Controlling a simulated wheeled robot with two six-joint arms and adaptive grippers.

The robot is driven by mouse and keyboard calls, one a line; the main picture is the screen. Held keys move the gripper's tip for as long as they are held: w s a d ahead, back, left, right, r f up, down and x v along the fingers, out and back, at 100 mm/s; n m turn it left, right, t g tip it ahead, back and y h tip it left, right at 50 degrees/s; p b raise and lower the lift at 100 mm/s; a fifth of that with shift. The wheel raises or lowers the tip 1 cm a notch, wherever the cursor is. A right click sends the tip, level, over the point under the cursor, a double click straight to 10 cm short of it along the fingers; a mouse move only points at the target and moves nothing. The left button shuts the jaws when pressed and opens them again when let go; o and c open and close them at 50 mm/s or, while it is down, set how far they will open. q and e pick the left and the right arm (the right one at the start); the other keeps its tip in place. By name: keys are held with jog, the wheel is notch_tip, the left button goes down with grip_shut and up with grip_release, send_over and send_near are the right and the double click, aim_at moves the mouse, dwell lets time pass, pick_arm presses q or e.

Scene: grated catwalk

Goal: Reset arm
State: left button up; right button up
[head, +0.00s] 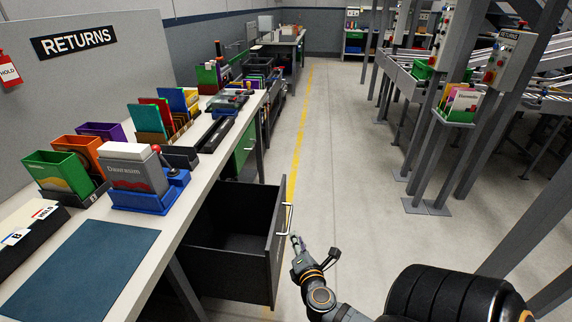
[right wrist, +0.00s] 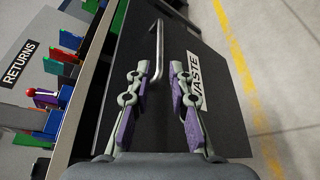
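My right gripper (head: 297,244) is just in front of the pulled-out dark drawer (head: 262,262) under the workbench, close to the drawer's metal handle (head: 285,219). In the right wrist view the two fingers (right wrist: 159,70) are apart, with purple pads and nothing clamped between them. The handle (right wrist: 158,45) shows ahead of the fingers, near the left one; whether it touches is not clear. The drawer front (right wrist: 205,60) carries a white label reading WASTE (right wrist: 194,82). The drawer looks empty in the part that shows. My left gripper is not in view.
The workbench (head: 205,185) on the left holds a blue mat (head: 82,268), coloured bins and a box in a blue holder (head: 150,192). A RETURNS panel (head: 85,70) stands behind. Grey posts (head: 428,140) and conveyors are on the right. The floor aisle (head: 335,130) is clear.

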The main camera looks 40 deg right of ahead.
jog(key=shift+f, duration=0.15)
jog(key=s+f+m+g+y+p, duration=0.2)
jog(key=s+f+m+g, duration=0.3)
jog(key=f, duration=0.8)
jog(key=s+f+m+g+y+p, duration=0.1)
jog(key=s+f+m+g+p, duration=0.15)
jog(key=s+f, duration=0.65)
jog(key=s+a+f+m+g+y+p, duration=0.1)
jog(key=s+a+f+m+g+y, duration=0.1)
jog(key=s+a+f+m, duration=0.3)
jog(key=s+a+f+m+g+y, duration=0.2)
jog(key=s+a+f+m, duration=0.3)
jog(key=s+f, duration=0.6)
jog(key=shift+s+m+g+p, duration=0.35)
jog(key=shift+s+g+p, duration=0.1)
jog(key=shift+s, duration=0.35)
